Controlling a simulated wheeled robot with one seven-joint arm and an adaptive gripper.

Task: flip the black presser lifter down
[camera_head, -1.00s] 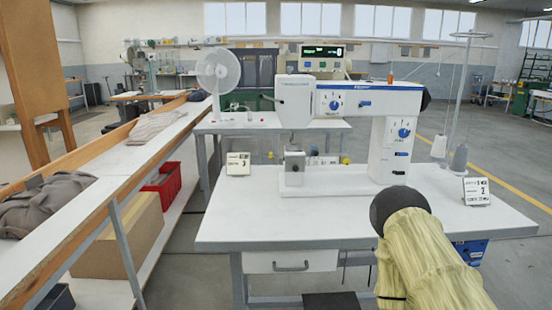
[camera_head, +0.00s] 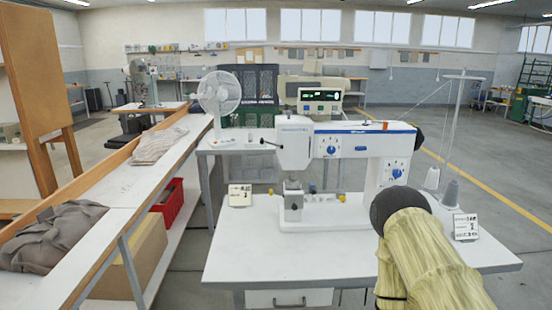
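The white sewing-type machine (camera_head: 360,142) stands on a white table. The black presser lifter (camera_head: 268,142) is a small dark lever at the left side of the machine's head (camera_head: 295,143). It sticks out to the left, with its outer end slightly higher than its root. It is too small to judge its exact setting. My arm, in a yellow sleeve with a dark rounded joint, shows at the lower right in front of the table. My gripper is outside the picture, and nothing is seen touching the lifter.
The white table (camera_head: 250,262) has free room at its front left. Small sign cards stand at its left (camera_head: 240,195) and right (camera_head: 465,226). A thread stand (camera_head: 450,190) rises at the right. A long bench (camera_head: 110,195) with grey cloth runs along the left. A fan (camera_head: 219,92) stands behind.

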